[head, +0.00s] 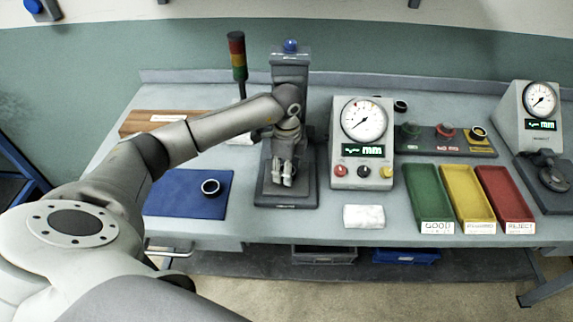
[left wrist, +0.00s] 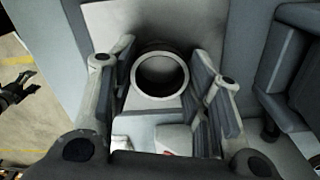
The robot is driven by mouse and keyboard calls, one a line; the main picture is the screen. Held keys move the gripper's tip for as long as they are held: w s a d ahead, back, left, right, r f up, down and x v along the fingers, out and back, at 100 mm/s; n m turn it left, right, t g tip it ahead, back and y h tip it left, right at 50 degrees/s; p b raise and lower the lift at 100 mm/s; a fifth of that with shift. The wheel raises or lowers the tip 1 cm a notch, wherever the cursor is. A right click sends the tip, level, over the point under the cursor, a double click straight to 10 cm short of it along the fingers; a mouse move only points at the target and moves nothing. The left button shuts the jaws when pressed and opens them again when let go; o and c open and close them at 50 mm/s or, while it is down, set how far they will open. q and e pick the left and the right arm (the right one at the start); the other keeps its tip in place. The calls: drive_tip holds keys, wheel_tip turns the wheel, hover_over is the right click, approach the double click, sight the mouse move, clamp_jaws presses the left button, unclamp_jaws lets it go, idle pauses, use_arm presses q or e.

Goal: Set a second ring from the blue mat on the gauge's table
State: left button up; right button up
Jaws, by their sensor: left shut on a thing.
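My left gripper (head: 284,178) is over the table of the gauge (head: 290,70), a dark grey stand with a blue knob. In the left wrist view my left gripper (left wrist: 163,78) is shut on a ring (left wrist: 137,77), its two fingers on opposite sides and its round opening facing the camera. I cannot tell whether this ring touches the gauge's table. A dark ring with a light rim (head: 211,187) lies on the blue mat (head: 175,204). A dark claw-like shape at the left edge of the wrist view may be my right gripper.
A grey dial readout box (head: 362,173) stands close right of the gauge. Green (head: 428,190), yellow (head: 468,190) and red (head: 505,190) trays lie further right. A white block (head: 363,217) sits near the front edge. A signal tower (head: 238,60) stands behind my left arm.

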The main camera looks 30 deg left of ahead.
use_arm(q)
drive_tip(key=shift+f, duration=0.1)
drive_tip(key=o, duration=1.1)
wheel_tip(320, 180, up, 12)
drive_tip(key=b, duration=0.3)
